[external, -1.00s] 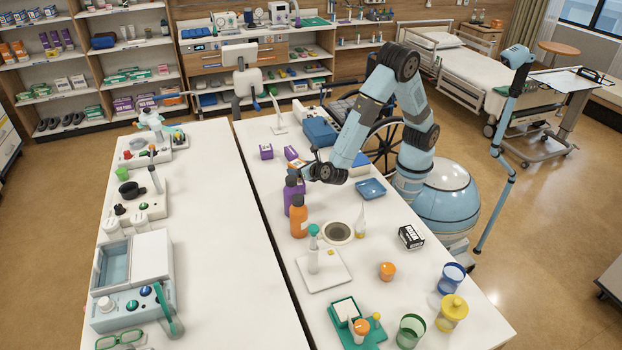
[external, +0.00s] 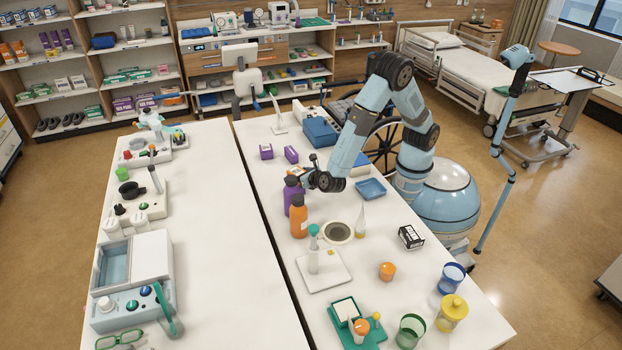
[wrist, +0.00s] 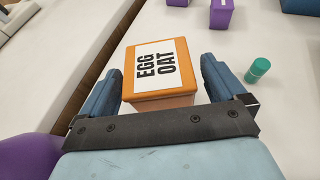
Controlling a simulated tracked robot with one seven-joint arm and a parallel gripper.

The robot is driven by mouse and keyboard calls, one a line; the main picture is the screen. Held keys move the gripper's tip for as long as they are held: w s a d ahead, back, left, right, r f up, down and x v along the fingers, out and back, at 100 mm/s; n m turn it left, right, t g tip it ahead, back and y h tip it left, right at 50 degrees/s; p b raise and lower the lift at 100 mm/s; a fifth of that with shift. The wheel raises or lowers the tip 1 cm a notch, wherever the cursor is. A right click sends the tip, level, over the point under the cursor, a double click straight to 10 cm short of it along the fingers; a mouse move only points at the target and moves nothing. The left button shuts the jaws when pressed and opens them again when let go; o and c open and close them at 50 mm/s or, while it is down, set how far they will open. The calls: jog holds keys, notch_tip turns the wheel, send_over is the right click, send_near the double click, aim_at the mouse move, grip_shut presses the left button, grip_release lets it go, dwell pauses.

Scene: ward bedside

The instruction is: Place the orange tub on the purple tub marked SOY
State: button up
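An orange tub (wrist: 158,72) with a white label reading "EGG OAT" sits between the two fingers of my gripper (wrist: 162,70) in the wrist view. Narrow gaps seem to show beside it, and the fingers are wide apart. In the external view my gripper (external: 305,175) is just behind the purple and orange bottles, and the tub is mostly hidden there. Two purple tubs stand farther back on the table, a left one (external: 266,152) and a right one (external: 291,154). One purple tub (wrist: 221,16) also shows in the wrist view. Which is marked SOY cannot be read.
A purple bottle (external: 292,196) and an orange bottle (external: 299,220) stand close in front of my gripper. A teal-capped cylinder (wrist: 257,70) stands to the right in the wrist view. A blue tray (external: 371,189) lies to the right. Table around the purple tubs is mostly clear.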

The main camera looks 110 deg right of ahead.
jog(key=v, duration=1.1)
jog(key=s+d+r+m+g+y, duration=0.2)
jog(key=s+d+r+m+y, duration=0.1)
jog(key=s+d+r+m, duration=0.3)
jog(key=s+d+r+m+g+y, duration=0.25)
jog(key=s+d+r+m, duration=0.2)
jog(key=s+r, duration=0.4)
jog(key=s+r+m+t+y, duration=0.2)
jog(key=s+m, duration=0.4)
jog(key=s, duration=0.3)
jog(key=s+a+r+m+t+y, duration=0.1)
jog(key=s+r+m+t+y, duration=0.1)
jog(key=s+r+m+y, duration=0.3)
jog(key=shift+s+r+m+t, duration=0.35)
jog(key=shift+s+m, duration=0.2)
jog(key=shift+s, duration=1.5)
dwell(2.0)
